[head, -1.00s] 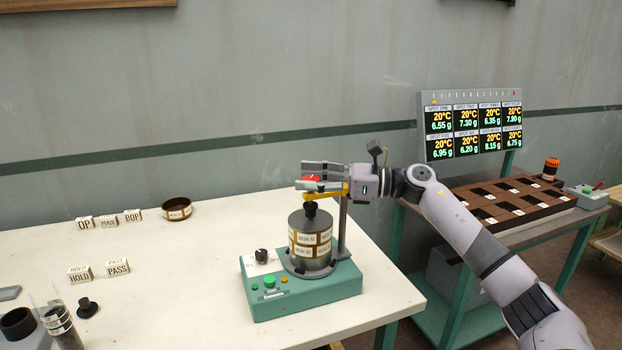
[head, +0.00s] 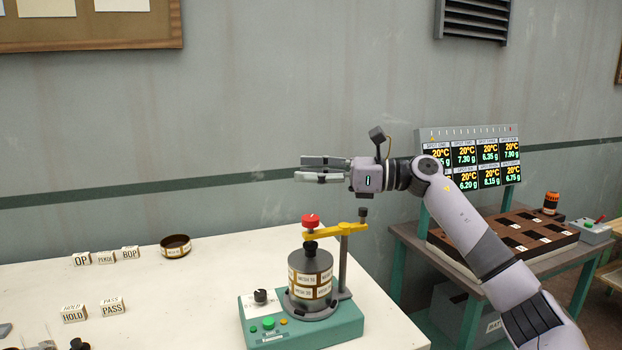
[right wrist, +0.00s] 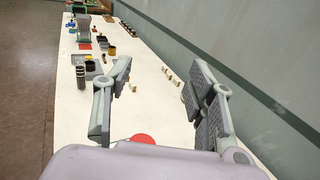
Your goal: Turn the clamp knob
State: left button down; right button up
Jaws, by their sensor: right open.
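The red clamp knob (head: 311,220) sits on top of the end of the yellow clamp arm (head: 335,232), above a grey drum (head: 311,275) with labels around it. The drum stands upright on a green machine base (head: 340,322). My right gripper (head: 302,168) is open and empty, raised above the knob and apart from it. In the right wrist view the red knob (right wrist: 143,139) shows at the bottom, below the parted fingers of my right gripper (right wrist: 165,85). My left gripper is not in these views.
Label blocks (head: 112,306) and a brown dish (head: 176,246) stand on the white table (head: 190,300). A display panel (head: 485,165) and a brown slotted tray (head: 510,235) are at the right. The air around the knob is clear.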

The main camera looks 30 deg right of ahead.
jog(key=shift+a, duration=0.1)
jog(key=w+a+f+m+t+y+p, duration=0.1)
jog(key=a+f+m+t+p, duration=0.15)
jog(key=a+m+p, duration=0.45)
jog(key=n+t+h+p, duration=0.3)
jog(key=n+h+p, duration=0.3)
jog(key=n+h, duration=1.85)
send_near(313, 222)
jog(key=w+d+n+y+b, duration=0.1)
jog(key=w+b, duration=0.2)
jog(key=b, duration=0.1)
jog(key=w+d+r+n+y+b, duration=0.1)
jog(key=w+d+n+b, duration=0.1)
jog(key=b, duration=0.3)
jog(key=w+d+n+y+b, duration=0.2)
jog(key=w+b, duration=0.2)
jog(key=b, duration=0.1)
jog(key=shift+w+d+r, duration=0.1)
jog(key=shift+w+r, duration=0.25)
jog(key=shift+w+d, duration=0.2)
jog(key=shift+w, duration=0.3)
